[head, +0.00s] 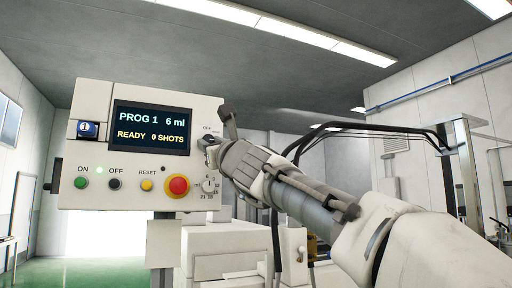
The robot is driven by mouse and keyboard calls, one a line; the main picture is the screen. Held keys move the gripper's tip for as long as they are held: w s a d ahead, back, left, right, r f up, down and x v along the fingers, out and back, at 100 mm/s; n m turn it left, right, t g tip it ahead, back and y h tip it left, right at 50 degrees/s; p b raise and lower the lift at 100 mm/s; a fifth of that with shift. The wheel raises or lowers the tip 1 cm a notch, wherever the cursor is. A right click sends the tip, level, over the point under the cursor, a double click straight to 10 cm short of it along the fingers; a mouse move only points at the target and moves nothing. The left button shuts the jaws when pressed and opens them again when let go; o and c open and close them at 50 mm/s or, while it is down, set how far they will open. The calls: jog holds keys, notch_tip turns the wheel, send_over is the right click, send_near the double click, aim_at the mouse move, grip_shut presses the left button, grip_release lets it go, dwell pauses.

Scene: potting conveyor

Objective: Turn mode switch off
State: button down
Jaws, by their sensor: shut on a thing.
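A cream control panel (93,148) stands at the left with its face toward me. Its screen (151,128) reads PROG 1, 6 ml, READY, 0 SHOTS. My arm reaches in from the right, and my gripper (213,143) is at the panel's upper right edge. It is shut on the mode switch there, a small knob under a partly hidden label. The fingers cover most of the knob, so its setting cannot be read.
Below the screen are a green ON button (81,182), a black OFF button (115,184), a yellow RESET button (147,185) and a red mushroom button (177,185). A numbered dial (208,186) sits just below my gripper. Black cables and pale machinery stand behind my arm.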

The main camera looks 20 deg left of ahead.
jog(key=shift+n, duration=0.4)
jog(key=n+g+p, duration=0.1)
jog(key=n, duration=0.1)
jog(key=n+g+p, duration=0.1)
jog(key=n, duration=0.1)
jog(key=n+g+y+p, duration=0.1)
jog(key=shift+w+d+r+n+p, duration=0.2)
jog(key=shift+d+r+n+p, duration=0.05)
jog(key=shift+n+p, duration=0.15)
jog(key=n+g+p, duration=0.1)
jog(key=n, duration=0.2)
jog(key=n+g+p, duration=0.1)
jog(key=n, duration=0.1)
jog(key=shift+w+d+r+n+g+p, duration=0.1)
jog(key=shift+r+n+g+p, duration=0.05)
jog(key=shift+n+g+p, duration=0.2)
jog(key=n+g+p, duration=0.1)
jog(key=n, duration=0.3)
jog(key=shift+r+h, duration=0.1)
jog(key=shift+h, duration=0.2)
jog(key=shift+r+n+g+h, duration=0.1)
jog(key=shift+n+g+h, duration=0.3)
jog(key=shift+n, duration=0.75)
jog(key=shift+r+n+g+h, duration=0.15)
jog(key=shift+n+h, duration=0.35)
jog(key=shift+n, duration=0.6)
jog(key=shift+f, duration=0.1)
jog(key=c, duration=0.6)
grip_release()
